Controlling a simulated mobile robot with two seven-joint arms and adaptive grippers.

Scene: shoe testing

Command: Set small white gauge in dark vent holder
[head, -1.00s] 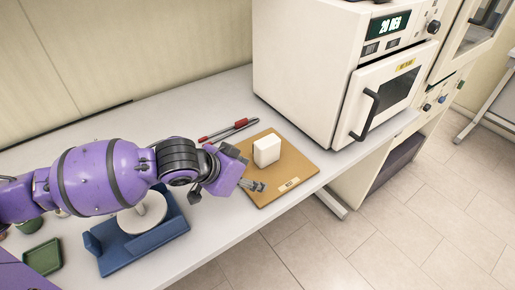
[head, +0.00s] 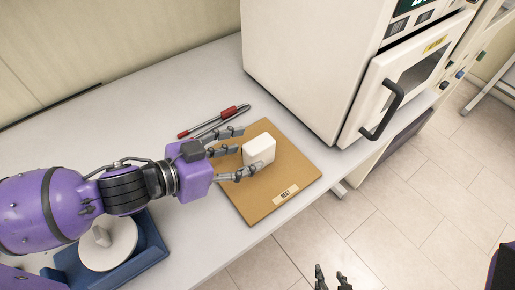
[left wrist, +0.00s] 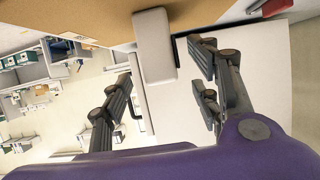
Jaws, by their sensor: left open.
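A small white block (head: 259,149), which looks like the gauge, stands on a tan board (head: 262,205). My left gripper (head: 243,152) is open, with its fingertips at the block's left side. One finger reaches along its near side and the other is toward the back. In the left wrist view the block (left wrist: 153,45) appears ahead, between the two spread fingers (left wrist: 165,75); contact cannot be told. My right gripper (head: 332,274) shows only its fingertips at the bottom edge, apart and empty, over the floor. I cannot make out a dark vent holder.
A large cream oven (head: 300,70) with a dark door handle stands right behind the board. Red-handled tongs (head: 214,122) lie behind my left gripper. A blue tray (head: 153,250) with a white round piece (head: 110,248) sits at the left. The table's front edge is close to the board.

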